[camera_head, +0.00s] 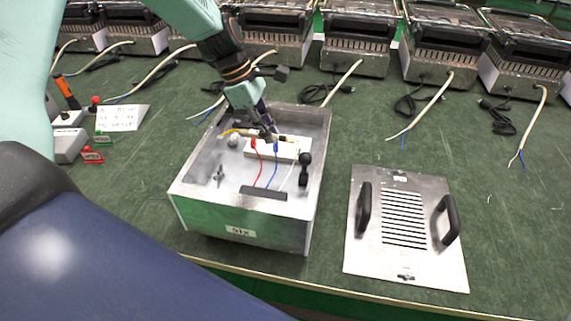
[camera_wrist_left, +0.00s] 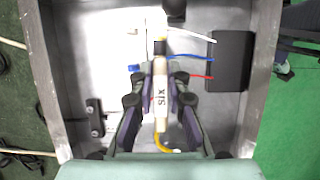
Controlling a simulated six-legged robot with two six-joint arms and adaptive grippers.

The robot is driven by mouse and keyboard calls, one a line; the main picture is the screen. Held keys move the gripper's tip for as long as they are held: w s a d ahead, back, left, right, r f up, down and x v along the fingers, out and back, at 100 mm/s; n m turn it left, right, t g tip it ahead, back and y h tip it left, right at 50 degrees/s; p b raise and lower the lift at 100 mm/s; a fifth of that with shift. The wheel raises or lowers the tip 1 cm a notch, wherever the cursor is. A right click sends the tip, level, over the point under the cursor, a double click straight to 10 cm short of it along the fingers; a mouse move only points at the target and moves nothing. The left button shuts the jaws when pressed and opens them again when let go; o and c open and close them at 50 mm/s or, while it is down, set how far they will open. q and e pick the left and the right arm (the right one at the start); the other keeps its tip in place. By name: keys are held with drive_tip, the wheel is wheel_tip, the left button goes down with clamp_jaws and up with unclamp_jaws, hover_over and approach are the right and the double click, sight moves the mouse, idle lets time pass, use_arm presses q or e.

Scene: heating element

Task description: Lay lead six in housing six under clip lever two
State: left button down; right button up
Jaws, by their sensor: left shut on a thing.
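Housing six (camera_head: 242,232) is an open metal box with a "six" label on its front, in the middle of the head view. My left gripper (camera_head: 262,131) reaches down into it. In the left wrist view my left gripper (camera_wrist_left: 160,102) is shut on lead six (camera_wrist_left: 160,95), a white sleeve marked "six" with a yellow tail. A white clip block (camera_head: 287,151) stands inside the housing, with red and blue parts and wires at it. A blue lever (camera_wrist_left: 134,68) shows left of the lead. Which lever is two, I cannot tell. My right gripper is not in view.
A black block (camera_wrist_left: 230,62) with white, blue and red wires is fixed in the housing. A slotted metal cover (camera_head: 405,230) with two black handles lies to the right. Several grill-like appliances with loose cables line the back.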

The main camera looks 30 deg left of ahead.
use_arm(q)
drive_tip(key=b, duration=0.2)
approach(289, 171)
drive_tip(key=f, duration=0.2)
drive_tip(key=a+f, duration=0.1)
drive_tip(key=f, duration=0.1)
drive_tip(key=shift+a+f, duration=0.15)
drive_tip(key=shift+f, duration=0.15)
drive_tip(key=d, duration=0.2)
drive_tip(key=w+d+b, duration=0.1)
drive_tip(key=d, duration=0.1)
drive_tip(key=shift+f+b, duration=0.15)
drive_tip(key=shift+b, duration=0.15)
drive_tip(key=shift+f, duration=0.55)
drive_tip(key=shift+a, duration=0.2)
drive_tip(key=shift+d+f, duration=0.15)
drive_tip(key=shift+f, duration=0.1)
drive_tip(key=c, duration=1.6)
unclamp_jaws()
drive_tip(key=shift+s, duration=0.15)
drive_tip(key=shift+c, duration=0.2)
drive_tip(key=o, duration=0.3)
drive_tip(key=shift+f, duration=0.2)
drive_tip(key=shift+r, duration=0.1)
